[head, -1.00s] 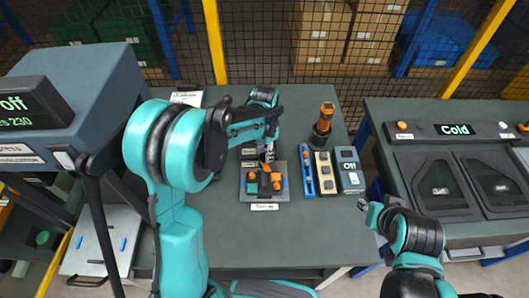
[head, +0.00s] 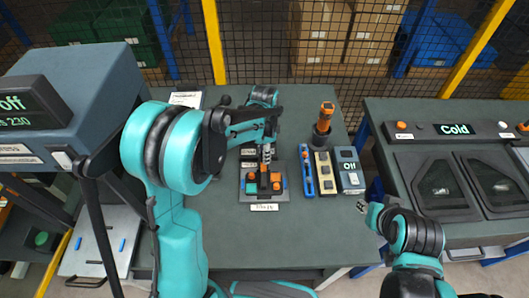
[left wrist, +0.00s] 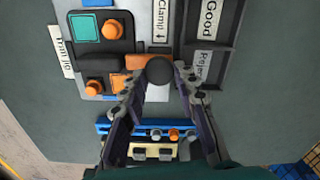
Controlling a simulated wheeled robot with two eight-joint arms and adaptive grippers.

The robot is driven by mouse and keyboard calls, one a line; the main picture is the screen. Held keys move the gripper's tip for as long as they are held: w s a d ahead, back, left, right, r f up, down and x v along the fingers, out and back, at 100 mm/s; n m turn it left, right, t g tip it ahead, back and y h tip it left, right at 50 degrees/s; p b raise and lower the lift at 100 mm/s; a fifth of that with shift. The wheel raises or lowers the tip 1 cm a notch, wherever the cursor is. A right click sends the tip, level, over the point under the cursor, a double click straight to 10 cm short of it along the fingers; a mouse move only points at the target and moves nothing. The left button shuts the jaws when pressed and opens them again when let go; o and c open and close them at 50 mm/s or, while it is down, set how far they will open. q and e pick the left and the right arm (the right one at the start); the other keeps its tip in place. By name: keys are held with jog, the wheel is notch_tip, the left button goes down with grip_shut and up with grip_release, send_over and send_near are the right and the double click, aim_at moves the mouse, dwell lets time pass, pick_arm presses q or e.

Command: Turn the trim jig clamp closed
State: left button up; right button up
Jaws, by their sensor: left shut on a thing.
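The trim jig (head: 243,192) is a grey plate on the table with orange and teal parts and a "Trim jig" label at its front edge. It shows sideways in the left wrist view, with orange knobs, a teal block (left wrist: 86,28) and a "Clamp" label. My left gripper (head: 267,154) is over the back of the jig. In the left wrist view its fingers are on either side of a dark round clamp knob (left wrist: 159,70), shut on it. My right gripper (head: 363,205) is at the table's right edge, away from the jig; its jaws are too small to judge.
A blue holder (head: 307,172), a cream block with buttons (head: 325,174) and a grey box reading "Off" (head: 349,170) stand right of the jig. An orange-handled tool (head: 325,116) stands behind them. The table front is clear. "Good" and "Reject" bins (left wrist: 205,60) adjoin the jig.

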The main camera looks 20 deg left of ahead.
pick_arm(q)
jog(key=o, duration=1.2)
jog(key=shift+c, duration=0.2)
notch_tip(320, 180, up, 8)
jog(key=shift+f, duration=0.2)
jog(key=shift+f, duration=0.1)
